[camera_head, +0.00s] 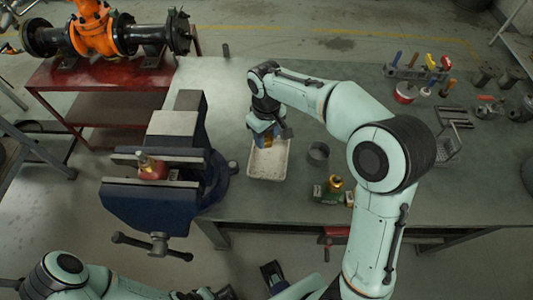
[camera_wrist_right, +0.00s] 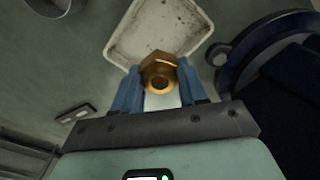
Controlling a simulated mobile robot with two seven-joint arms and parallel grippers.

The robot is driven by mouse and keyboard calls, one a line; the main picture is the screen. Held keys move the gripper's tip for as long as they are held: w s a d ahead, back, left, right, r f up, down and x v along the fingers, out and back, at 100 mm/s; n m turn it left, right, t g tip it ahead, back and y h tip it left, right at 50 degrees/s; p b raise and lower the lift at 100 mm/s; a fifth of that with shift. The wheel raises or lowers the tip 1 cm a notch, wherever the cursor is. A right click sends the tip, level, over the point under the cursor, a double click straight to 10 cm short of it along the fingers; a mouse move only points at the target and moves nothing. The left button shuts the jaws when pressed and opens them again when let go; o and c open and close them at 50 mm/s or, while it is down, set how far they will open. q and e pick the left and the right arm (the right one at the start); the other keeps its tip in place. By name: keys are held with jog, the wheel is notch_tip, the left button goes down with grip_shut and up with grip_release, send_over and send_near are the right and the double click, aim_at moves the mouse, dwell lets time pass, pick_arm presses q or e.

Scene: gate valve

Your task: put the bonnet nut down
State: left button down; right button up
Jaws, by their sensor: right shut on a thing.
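The bonnet nut (camera_wrist_right: 159,72) is a brass-coloured hex piece with a round hole, seen in the right wrist view. My right gripper (camera_wrist_right: 158,88) is shut on it, with a blue finger on either side. In the head view the right gripper (camera_head: 266,138) points down over the far part of a white tray (camera_head: 268,174). The tray also shows beyond the nut in the wrist view (camera_wrist_right: 128,45). I cannot tell the gap between nut and tray. My left gripper (camera_head: 273,276) seems to show at the bottom edge, its jaws unclear.
A blue vise (camera_head: 150,205) holding a red and brass part (camera_head: 150,168) stands left of the tray. A grey ring (camera_head: 318,153) and a green and brass part (camera_head: 333,190) are to its right. Tools stand at the back right. The bench (camera_head: 215,85) behind is mostly clear.

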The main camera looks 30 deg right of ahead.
aim_at(266, 158)
notch_tip(266, 158, down, 9)
jog(key=shift+r+b, duration=0.1)
jog(key=shift+b, duration=0.35)
jog(key=o, duration=1.1)
jog(key=shift+f, duration=0.2)
jog(key=shift+r, duration=0.3)
notch_tip(266, 158, up, 12)
jog(key=p, duration=0.1)
jog(key=shift+p, duration=0.3)
